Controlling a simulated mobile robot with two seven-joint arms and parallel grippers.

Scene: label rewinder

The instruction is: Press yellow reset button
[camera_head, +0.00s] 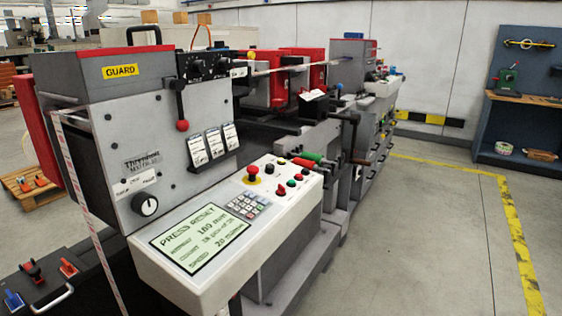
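The sloped white control panel (185,282) is at the front of the label rewinder. Its lit screen (200,238) reads "PRESS RESET" in the top line. A red mushroom button (253,170) on a yellow base stands above the keypad (247,205). Neither of my grippers is in view.
A black knob (145,204) and a red-tipped lever (182,125) stick out of the machine's front plate. Red and green handles (308,158) stand behind the panel. Open grey floor (420,240) lies to the right. A blue workbench (515,125) stands at the far right.

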